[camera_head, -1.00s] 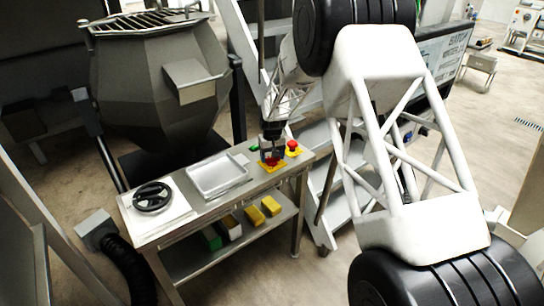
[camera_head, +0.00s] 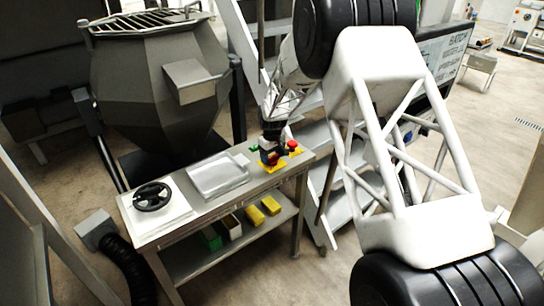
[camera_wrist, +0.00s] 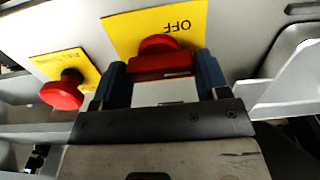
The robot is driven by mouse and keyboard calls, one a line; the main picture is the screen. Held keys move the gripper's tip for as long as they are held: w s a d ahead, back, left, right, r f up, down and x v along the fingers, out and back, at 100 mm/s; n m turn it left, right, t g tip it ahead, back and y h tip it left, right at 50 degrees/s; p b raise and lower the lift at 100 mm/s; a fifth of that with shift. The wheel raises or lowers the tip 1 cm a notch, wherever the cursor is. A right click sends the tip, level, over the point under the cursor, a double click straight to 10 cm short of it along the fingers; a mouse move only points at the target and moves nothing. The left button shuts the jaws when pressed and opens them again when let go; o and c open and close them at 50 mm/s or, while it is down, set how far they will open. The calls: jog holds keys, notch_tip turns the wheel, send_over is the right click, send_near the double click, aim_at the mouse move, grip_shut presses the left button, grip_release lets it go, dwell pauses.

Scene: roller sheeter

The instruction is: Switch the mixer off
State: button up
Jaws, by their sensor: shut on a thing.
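A yellow plate (camera_wrist: 125,35) marked OFF shows upside down at the top of the wrist view, and also under my gripper in the head view (camera_head: 268,167). A red switch piece (camera_wrist: 160,66) stands in front of it, with a rounded red part just behind. My gripper (camera_wrist: 163,82) has its two blue fingers on either side of the red piece and is shut on it. In the head view my gripper (camera_head: 270,150) is at the right end of the metal table. The fingers partly hide the switch there.
A red mushroom button (camera_head: 292,146) on its own yellow plate is close beside my gripper. A green part (camera_head: 254,149) is on its other side. A metal tray (camera_head: 218,178) and a black handwheel (camera_head: 152,196) are farther left on the table. The mixer vessel (camera_head: 160,85) stands behind.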

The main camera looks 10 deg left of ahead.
aim_at(272, 157)
jog(key=o, duration=0.9)
jog(key=shift+r, duration=0.1)
jog(key=shift+r, duration=3.85)
